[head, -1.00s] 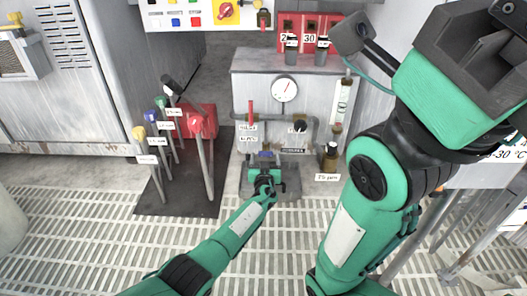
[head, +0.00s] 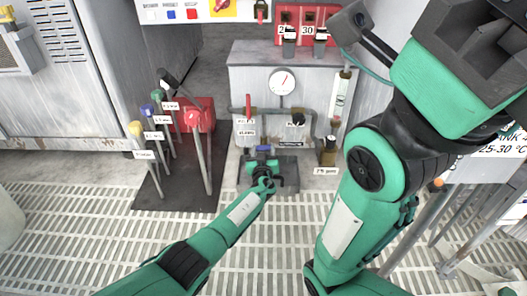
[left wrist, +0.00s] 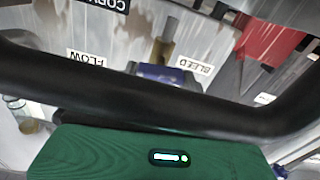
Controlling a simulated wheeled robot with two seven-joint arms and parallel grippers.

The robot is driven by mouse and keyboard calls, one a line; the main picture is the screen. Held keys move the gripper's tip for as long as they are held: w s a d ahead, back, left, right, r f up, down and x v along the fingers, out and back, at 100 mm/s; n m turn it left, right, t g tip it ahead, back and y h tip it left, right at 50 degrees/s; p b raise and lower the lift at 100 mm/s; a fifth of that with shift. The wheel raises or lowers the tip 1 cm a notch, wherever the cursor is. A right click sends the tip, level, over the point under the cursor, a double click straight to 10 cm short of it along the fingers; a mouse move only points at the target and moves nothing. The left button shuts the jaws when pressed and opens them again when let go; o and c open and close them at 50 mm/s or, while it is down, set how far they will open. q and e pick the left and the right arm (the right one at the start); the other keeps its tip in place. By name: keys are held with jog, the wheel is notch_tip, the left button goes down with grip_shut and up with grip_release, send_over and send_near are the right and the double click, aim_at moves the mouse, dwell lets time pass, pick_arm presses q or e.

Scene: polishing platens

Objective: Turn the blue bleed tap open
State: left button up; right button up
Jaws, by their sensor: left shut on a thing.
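The blue bleed tap (head: 263,149) is low on the front of the grey cabinet. In the left wrist view a blue part (left wrist: 160,74) shows below a brass stem, beside a BLEED label (left wrist: 194,67) seen upside down. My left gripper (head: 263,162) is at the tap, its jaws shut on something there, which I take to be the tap. The black bar and green body of my gripper hide the contact and much of the tap. My right arm fills the right of the head view; I cannot make out its jaws.
A red handle (head: 248,105) stands above the tap, and a round gauge (head: 282,80) sits higher. A brown bottle (head: 328,152) stands to the right. Several tall levers with coloured knobs, one red (head: 193,118), stand to the left.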

pick_arm(q)
jog(key=n, duration=0.4)
jog(key=shift+f, duration=0.1)
jog(key=o, duration=1)
jog(key=shift+a, duration=0.1)
